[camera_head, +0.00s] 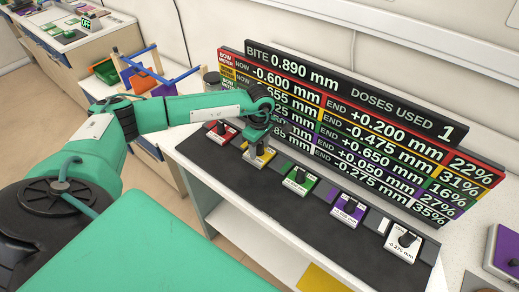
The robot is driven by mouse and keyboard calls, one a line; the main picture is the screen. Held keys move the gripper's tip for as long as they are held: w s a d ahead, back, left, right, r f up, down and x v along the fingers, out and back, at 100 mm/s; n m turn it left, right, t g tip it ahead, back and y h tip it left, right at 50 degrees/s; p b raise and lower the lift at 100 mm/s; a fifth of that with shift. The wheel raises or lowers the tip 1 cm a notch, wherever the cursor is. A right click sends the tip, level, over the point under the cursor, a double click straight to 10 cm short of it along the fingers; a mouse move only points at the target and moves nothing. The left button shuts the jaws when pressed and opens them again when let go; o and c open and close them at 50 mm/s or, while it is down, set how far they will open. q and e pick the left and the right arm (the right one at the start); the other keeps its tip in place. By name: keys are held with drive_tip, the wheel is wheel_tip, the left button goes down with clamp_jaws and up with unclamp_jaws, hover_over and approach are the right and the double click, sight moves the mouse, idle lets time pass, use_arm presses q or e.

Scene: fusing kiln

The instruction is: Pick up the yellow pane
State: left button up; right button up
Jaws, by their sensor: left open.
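My left gripper (259,147) reaches in from the left on the green arm. It is open and points down over the yellow block with a dark knob (267,157) on the dark ledge, partly covering it. I cannot tell whether the fingers touch the knob. A flat yellow sheet (322,279), which looks like the yellow pane, lies low at the bottom edge of the picture, cut off by it and well below and to the right of the gripper. My right gripper is out of view.
A readout board (350,130) stands behind, reading bite 0.890 mm and doses used 1. A rack of coloured panes (137,75) stands behind my arm.

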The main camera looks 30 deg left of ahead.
use_arm(q)
clamp_jaws()
idle(0.3)
